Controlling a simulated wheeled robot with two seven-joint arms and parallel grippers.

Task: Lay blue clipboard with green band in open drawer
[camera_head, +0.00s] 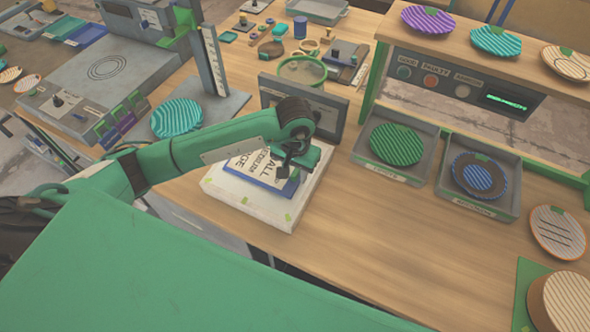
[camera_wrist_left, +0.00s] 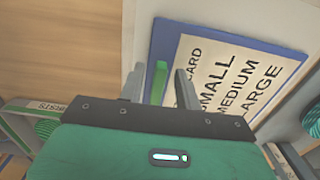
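The blue clipboard (camera_wrist_left: 170,33) carries a cream sheet printed with size words and has a green band (camera_wrist_left: 158,80) at one edge. In the head view the clipboard (camera_head: 268,184) lies on a white slab on the table, partly hidden by my left gripper (camera_head: 288,167). In the left wrist view my left gripper (camera_wrist_left: 158,78) is open, its two fingers apart on either side of the green band, with gaps showing. My right gripper is not in view. I cannot make out an open drawer in either view.
The white slab (camera_head: 232,200) has green corner marks. A dark upright panel (camera_head: 303,105) stands behind it. Grey trays (camera_head: 425,185) with striped plates stand to the right, below a shelf (camera_head: 465,45). The tabletop in front of the trays is clear.

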